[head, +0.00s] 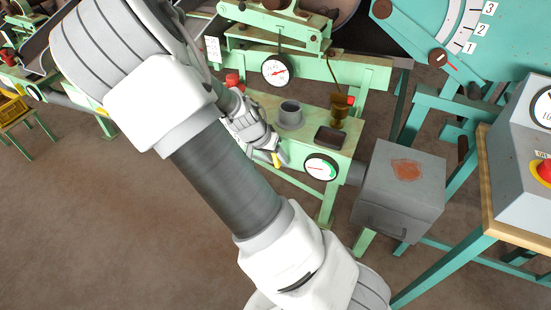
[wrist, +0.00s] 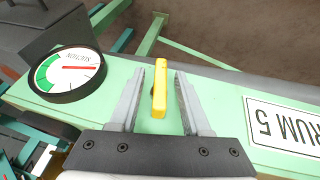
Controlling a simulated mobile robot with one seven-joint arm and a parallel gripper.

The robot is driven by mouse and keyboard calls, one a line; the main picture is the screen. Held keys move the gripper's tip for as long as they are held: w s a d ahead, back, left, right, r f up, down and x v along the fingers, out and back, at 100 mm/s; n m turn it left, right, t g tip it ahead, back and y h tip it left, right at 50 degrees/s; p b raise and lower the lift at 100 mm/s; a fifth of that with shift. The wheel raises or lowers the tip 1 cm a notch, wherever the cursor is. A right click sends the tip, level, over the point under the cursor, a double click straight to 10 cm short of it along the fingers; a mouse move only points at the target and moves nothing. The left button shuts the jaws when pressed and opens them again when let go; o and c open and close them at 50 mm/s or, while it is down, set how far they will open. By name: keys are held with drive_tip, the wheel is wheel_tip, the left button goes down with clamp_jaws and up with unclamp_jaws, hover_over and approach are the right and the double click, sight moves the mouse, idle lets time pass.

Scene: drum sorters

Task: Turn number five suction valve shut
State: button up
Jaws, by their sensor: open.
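The suction valve's yellow handle (wrist: 159,95) is on the front of the green frame, beside a plate reading "RUM 5", partly cut off (wrist: 285,127). In the wrist view the handle points straight up and down the picture. My gripper (wrist: 161,76) is open, with one finger on each side of the handle; a gap shows on both sides. In the head view my gripper (head: 270,150) is at the green frame, and the yellow handle (head: 277,159) just shows at its fingertips. The suction gauge (wrist: 70,73) is left of the handle, its needle toward the right; it also shows in the head view (head: 321,167).
A grey box (head: 402,185) with a rusty top stands right of the frame. A grey cup-like fitting (head: 290,115), a dark block (head: 331,138) and a brass fitting (head: 338,112) are on the frame. Another gauge (head: 276,71) is above. Brown floor is open at lower left.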

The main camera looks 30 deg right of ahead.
clamp_jaws()
